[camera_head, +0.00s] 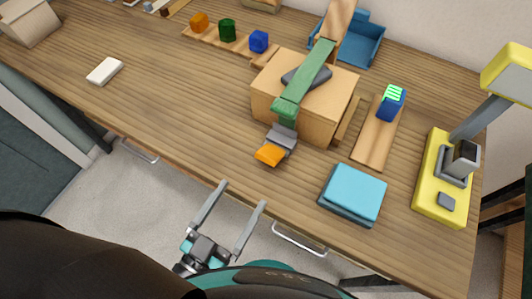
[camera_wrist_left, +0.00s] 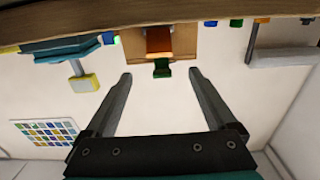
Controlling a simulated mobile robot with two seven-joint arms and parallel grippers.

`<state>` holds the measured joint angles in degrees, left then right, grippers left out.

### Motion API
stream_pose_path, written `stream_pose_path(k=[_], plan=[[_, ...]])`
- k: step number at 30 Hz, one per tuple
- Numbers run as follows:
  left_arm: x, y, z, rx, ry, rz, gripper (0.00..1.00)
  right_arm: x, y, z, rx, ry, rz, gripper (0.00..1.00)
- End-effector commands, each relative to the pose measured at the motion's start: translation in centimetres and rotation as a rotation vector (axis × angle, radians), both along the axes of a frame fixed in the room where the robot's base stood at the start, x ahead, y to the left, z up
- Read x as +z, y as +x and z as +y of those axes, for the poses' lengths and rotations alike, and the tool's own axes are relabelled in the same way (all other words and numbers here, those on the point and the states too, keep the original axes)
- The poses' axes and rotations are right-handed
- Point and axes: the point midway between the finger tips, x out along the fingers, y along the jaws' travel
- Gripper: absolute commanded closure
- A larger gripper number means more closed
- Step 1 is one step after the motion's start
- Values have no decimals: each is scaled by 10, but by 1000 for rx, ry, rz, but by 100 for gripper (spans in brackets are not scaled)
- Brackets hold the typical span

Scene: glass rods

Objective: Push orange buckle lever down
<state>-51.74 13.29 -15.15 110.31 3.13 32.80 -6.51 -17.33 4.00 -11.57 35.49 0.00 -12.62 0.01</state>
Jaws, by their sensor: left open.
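The orange buckle lever (camera_head: 269,154) sits on a grey buckle (camera_head: 282,137) near the table's front edge. A green strap (camera_head: 304,82) runs from the buckle over a wooden box (camera_head: 265,95). My left gripper (camera_head: 243,194) is open and empty, apart from the lever, toward the front of the table. In the left wrist view, which is upside down, the open fingers (camera_wrist_left: 161,74) frame the box (camera_wrist_left: 185,45), the green strap (camera_wrist_left: 161,69) and an orange part (camera_wrist_left: 158,42) that looks like the lever. My right gripper is not in view.
A blue block (camera_head: 352,193) lies right of the lever. A yellow lamp base (camera_head: 432,190) stands farther right. A wooden strip with a blue piece (camera_head: 390,103) lies beside the box. Several coloured blocks (camera_head: 227,30) stand behind.

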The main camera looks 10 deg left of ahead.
Motion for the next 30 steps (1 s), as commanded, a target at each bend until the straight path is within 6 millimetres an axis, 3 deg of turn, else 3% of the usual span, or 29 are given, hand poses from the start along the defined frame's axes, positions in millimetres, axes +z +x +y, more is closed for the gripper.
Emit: stream_pose_path(k=[9, 15, 21, 30], plan=[[1, 62, -20, 0, -1, -4, 10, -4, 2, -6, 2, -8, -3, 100], [0, 91, -29, 0, -1, -2, 10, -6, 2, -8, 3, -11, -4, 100], [0, 105, -34, 0, 0, 1, 10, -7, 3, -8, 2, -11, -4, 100], [0, 108, -35, -1, 1, 2, 10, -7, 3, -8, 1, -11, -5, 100]])
